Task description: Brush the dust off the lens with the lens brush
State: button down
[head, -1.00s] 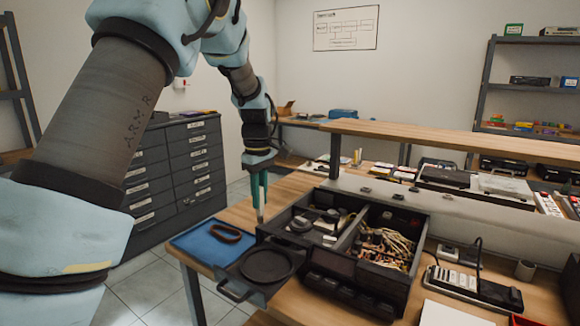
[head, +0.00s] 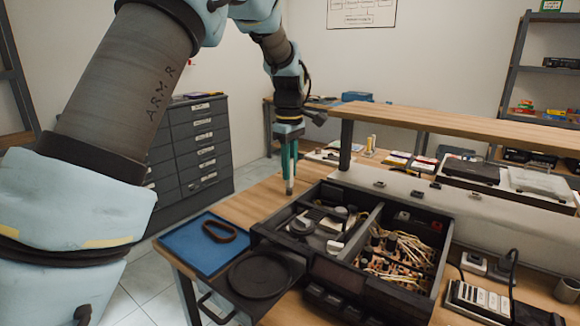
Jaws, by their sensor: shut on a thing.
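My gripper (head: 289,172) points down behind the left rear side of the black case. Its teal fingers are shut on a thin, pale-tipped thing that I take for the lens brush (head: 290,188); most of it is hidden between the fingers. The tip looks apart from the things in the case. A dark round piece that may be the lens (head: 301,226) lies in the left compartment of the open black case (head: 330,270). It is too small to tell whether dust lies on it.
A round black dish (head: 260,274) sits on a dark tray at the case's front left. A blue mat (head: 203,243) with a dark strap loop (head: 219,231) lies left. Wires fill the right compartment. A wooden shelf (head: 450,128) rises behind. Bare tabletop (head: 250,205) shows left of the gripper.

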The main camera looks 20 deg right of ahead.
aim_at(289, 187)
jog(key=shift+f+b, duration=1.6)
jog(key=shift+f, duration=0.55)
jog(key=shift+f+b, duration=1)
jog(key=shift+f, duration=1.95)
jog(key=shift+w+d+f+p, duration=0.15)
jog(key=shift+d+p, duration=0.15)
jog(key=shift+p, duration=0.35)
jog(key=shift+f, duration=0.25)
jog(key=shift+s+a, duration=0.45)
jog(key=shift+a, duration=0.3)
jog(key=shift+r+p, duration=0.25)
jog(key=shift+p, duration=0.05)
jog(key=shift+d, duration=0.1)
dwell(0.8)
